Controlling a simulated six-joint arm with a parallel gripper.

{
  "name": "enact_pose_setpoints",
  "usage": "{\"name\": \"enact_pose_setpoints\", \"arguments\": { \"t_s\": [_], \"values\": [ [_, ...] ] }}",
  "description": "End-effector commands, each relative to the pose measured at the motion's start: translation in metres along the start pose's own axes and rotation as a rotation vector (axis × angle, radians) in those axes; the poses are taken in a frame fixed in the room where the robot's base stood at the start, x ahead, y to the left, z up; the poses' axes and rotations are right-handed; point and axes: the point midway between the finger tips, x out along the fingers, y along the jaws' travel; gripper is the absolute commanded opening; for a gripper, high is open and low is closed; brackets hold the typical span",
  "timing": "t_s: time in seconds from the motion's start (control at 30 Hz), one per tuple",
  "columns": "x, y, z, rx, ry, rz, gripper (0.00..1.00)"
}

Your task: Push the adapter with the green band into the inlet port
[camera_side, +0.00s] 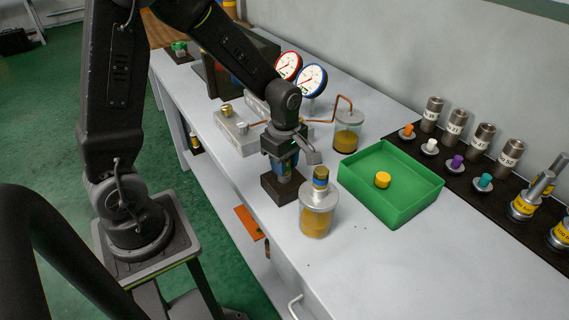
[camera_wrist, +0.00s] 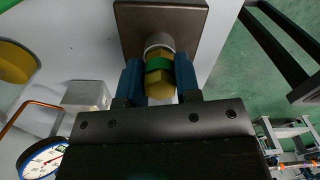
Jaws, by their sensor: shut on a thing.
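The brass adapter with the green band (camera_wrist: 158,64) is between the two blue fingers of my gripper (camera_wrist: 158,76) in the wrist view. The fingers are shut on it from both sides. A silver collar (camera_wrist: 159,41) shows at its far end, against a dark brown block (camera_wrist: 135,22). I cannot tell whether the adapter is seated in the block or just above it. In the side view my gripper (camera_side: 285,168) is over the same dark block (camera_side: 270,190), and the fingers mostly hide the adapter. I cannot pick out the inlet port with certainty.
A jar with a metal lid and blue-yellow top (camera_side: 318,208) stands close in front of the block. Right of it is a green tray (camera_side: 400,212) with a yellow cap (camera_side: 383,180). Behind are another jar (camera_side: 347,137), copper tubing, gauges (camera_side: 311,80) and a grey fitting block (camera_side: 238,137).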

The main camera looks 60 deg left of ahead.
Motion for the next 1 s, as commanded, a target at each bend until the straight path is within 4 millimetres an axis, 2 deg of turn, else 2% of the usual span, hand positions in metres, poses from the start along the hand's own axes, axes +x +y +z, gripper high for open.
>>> {"name": "enact_pose_setpoints", "arguments": {
  "t_s": [0.17, 0.33, 0.7, 0.83, 1.0],
  "values": [
    [-0.014, 0.001, 0.000, 0.000, -0.001, 0.005, 0.05],
    [-0.043, 0.001, 0.000, 0.000, -0.001, 0.009, 0.05],
    [-0.088, -0.024, -0.078, -0.008, 0.000, 0.005, 0.05],
    [-0.099, -0.029, -0.096, -0.006, 0.000, 0.004, 0.05],
    [-0.108, -0.029, -0.109, -0.002, 0.000, 0.003, 0.05]
  ]
}}
